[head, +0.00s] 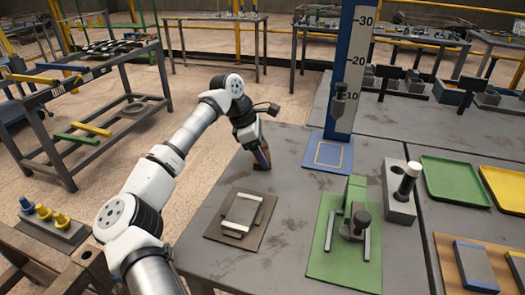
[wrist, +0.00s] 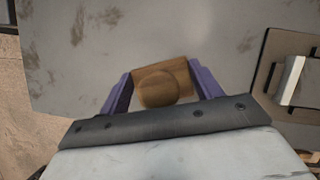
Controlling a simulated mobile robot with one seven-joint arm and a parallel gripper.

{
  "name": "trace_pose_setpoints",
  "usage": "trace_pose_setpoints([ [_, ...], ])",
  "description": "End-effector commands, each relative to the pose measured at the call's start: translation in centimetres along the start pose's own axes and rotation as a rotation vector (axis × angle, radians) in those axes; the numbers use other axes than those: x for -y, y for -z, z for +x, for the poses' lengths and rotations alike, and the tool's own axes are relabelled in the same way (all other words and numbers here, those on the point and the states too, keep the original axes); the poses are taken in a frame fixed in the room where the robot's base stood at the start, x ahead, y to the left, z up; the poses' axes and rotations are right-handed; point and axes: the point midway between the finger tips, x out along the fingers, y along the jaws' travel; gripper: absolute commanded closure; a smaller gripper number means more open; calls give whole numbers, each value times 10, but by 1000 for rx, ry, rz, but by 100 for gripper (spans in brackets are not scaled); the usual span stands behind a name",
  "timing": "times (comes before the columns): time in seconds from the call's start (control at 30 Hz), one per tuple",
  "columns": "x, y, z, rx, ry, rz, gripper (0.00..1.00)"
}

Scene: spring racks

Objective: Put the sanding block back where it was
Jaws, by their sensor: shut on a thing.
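The sanding block appears to be the brown wooden block with a round knob (wrist: 172,75) in the wrist view. My gripper (wrist: 160,92) is shut on it, with one purple finger on each side. In the head view my gripper (head: 262,155) is near the far left part of the grey table (head: 205,225), with the brown block (head: 262,180) below the fingers. The block is at or just above the tabletop; I cannot tell whether it touches. Its underside is hidden.
A brown board with a metal fixture (head: 213,231) lies nearer on the table. A green plate with a clamp-like device (head: 318,262) is to its right. A blue column gauge (head: 345,75) stands behind. Green (head: 455,180) and yellow trays (head: 505,188) lie right. Bare tabletop surrounds the block.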

Motion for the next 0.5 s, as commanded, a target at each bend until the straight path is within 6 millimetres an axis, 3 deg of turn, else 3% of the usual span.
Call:
trace_pose_setpoints([
  [0.07, 0, 1, 3, 0, 0, 0, 61],
  [0.1, 0, 1, 2, 0, 0, 0, 32],
  [0.23, 0, 1, 2, 0, 0, 0, 15],
  [0.5, 0, 1, 2, 0, 0, 0, 13],
])
